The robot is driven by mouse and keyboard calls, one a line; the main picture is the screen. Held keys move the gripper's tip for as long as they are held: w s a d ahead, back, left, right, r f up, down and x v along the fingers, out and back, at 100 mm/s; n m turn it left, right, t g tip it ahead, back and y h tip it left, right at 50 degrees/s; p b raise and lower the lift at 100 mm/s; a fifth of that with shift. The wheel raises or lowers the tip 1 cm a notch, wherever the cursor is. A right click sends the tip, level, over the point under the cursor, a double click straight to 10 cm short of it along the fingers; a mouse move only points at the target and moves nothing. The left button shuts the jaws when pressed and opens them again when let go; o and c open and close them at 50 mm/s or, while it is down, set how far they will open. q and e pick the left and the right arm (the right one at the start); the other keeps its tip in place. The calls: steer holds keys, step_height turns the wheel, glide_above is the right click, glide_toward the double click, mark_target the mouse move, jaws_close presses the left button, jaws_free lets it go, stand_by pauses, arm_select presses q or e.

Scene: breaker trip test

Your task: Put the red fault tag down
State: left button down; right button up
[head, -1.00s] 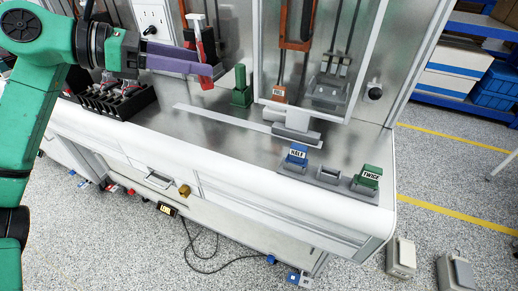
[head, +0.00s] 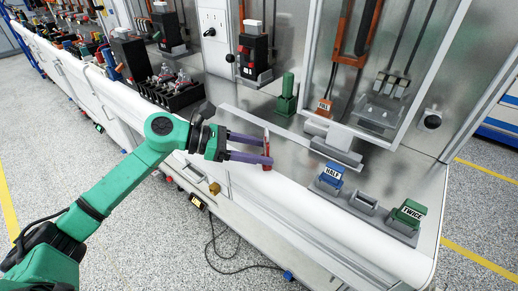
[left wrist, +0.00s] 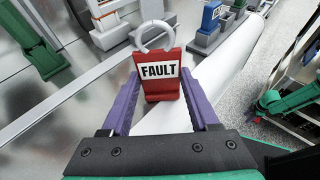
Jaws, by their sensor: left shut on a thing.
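The red fault tag (head: 267,152) is held between the purple fingers of my left gripper (head: 268,150), above the front part of the bench. In the left wrist view the tag (left wrist: 160,82) stands upright between the fingertips, its white FAULT label facing the camera and a pale ring at its top. A grey holder (head: 345,201) at the front right of the bench carries a blue HALF tag (head: 332,173) and a green TWICE tag (head: 408,212), with an empty slot (head: 364,201) between them. My right gripper is out of view.
A green post-like block (head: 287,98) stands behind the tag. A black rack (head: 172,90) is at the left.

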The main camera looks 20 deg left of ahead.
arm_select(q)
steer(key=shift+d+f, duration=0.1)
steer(key=shift+d, duration=0.05)
steer(key=shift+c, duration=1.9)
jaws_free()
steer(key=shift+o, duration=1.2)
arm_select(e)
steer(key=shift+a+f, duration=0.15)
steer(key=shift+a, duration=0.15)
arm_select(q)
steer(key=b+v, duration=0.4)
steer(key=v, duration=0.8)
steer(key=shift+b, duration=0.35)
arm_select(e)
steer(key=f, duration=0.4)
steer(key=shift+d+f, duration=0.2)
